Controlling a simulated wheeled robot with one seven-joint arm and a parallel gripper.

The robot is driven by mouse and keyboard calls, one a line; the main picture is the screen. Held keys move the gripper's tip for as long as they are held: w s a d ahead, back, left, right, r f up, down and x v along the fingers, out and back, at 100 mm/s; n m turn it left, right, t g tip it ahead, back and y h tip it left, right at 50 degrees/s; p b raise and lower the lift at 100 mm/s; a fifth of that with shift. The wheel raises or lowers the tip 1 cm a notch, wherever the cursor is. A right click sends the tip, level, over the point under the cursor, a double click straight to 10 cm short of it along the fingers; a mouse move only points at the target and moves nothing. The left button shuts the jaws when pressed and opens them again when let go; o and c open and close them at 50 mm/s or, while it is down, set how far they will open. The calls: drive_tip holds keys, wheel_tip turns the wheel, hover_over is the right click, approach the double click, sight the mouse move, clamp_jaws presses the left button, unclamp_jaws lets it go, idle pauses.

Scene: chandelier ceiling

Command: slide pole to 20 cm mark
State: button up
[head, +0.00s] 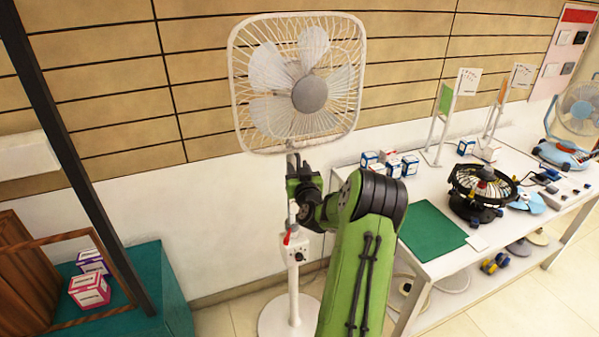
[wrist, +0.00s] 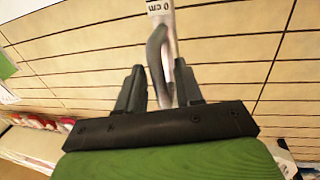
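A white standing fan with a square guard (head: 297,82) stands against the wall on a white pole (head: 294,280). A control box with a knob (head: 298,256) and a small red-tipped part (head: 288,237) sit on the pole. My gripper (head: 293,162) is at the upper pole, just under the fan head. In the wrist view, my gripper (wrist: 160,88) has its two dark fingers apart, with the pole (wrist: 163,50) and a grey curved part seen between them. I cannot tell whether a finger touches the pole.
A white table (head: 440,265) on the right holds a green mat (head: 430,231), small boxes and a black fan part (head: 480,190). A teal stand (head: 155,285) with boxes and a dark post (head: 75,150) are on the left. Floor shows between them.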

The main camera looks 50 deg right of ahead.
drive_tip(key=b+v, duration=0.8)
drive_tip(key=v, duration=0.7)
drive_tip(key=shift+s+a, duration=0.25)
